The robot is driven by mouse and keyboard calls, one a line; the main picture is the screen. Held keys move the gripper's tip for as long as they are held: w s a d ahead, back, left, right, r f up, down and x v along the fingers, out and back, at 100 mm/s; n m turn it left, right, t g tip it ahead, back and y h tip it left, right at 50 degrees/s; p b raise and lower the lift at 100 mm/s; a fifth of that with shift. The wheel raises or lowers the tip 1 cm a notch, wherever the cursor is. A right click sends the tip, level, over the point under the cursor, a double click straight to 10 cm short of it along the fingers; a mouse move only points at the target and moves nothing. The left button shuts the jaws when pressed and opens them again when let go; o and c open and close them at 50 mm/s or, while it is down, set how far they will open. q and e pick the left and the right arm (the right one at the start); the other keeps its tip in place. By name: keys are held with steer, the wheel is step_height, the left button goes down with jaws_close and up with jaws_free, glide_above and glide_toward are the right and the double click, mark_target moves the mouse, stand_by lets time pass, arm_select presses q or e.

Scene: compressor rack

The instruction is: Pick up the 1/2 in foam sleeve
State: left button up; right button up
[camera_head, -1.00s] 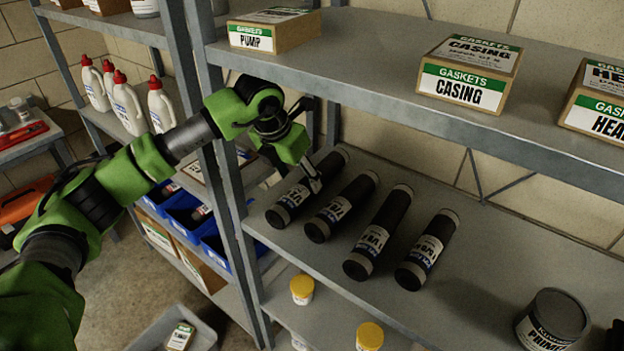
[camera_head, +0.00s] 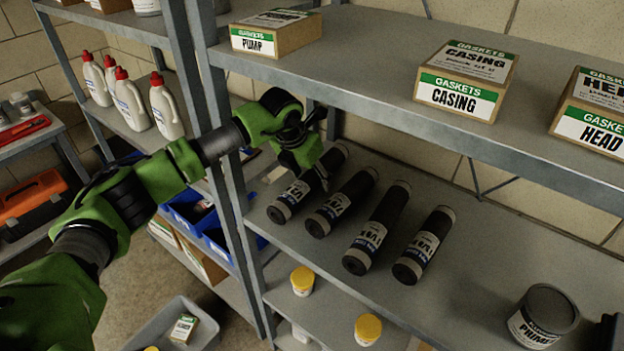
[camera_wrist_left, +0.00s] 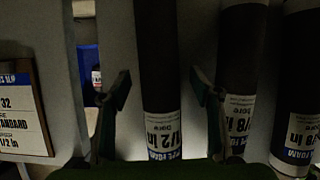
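The 1/2 in foam sleeve is a black tube with a white and blue label; in the left wrist view the sleeve (camera_wrist_left: 162,50) runs up between my two fingers, its 1/2 in label showing. In the head view it appears to be the leftmost sleeve (camera_head: 288,203) in a row on the middle shelf, partly hidden by my gripper. My left gripper (camera_head: 320,178) is over its far half. In the left wrist view my left gripper (camera_wrist_left: 160,88) is open, one finger each side of the sleeve, with gaps visible. My right gripper is not in view.
Other black sleeves (camera_head: 342,203) (camera_head: 378,228) (camera_head: 425,246) lie close to the right. A shelf above carries gasket boxes (camera_head: 466,80). A rack post (camera_head: 215,130) stands left of my gripper.

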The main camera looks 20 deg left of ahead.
arm_select(q)
steer(key=c, duration=1)
steer(key=shift+r, duration=0.1)
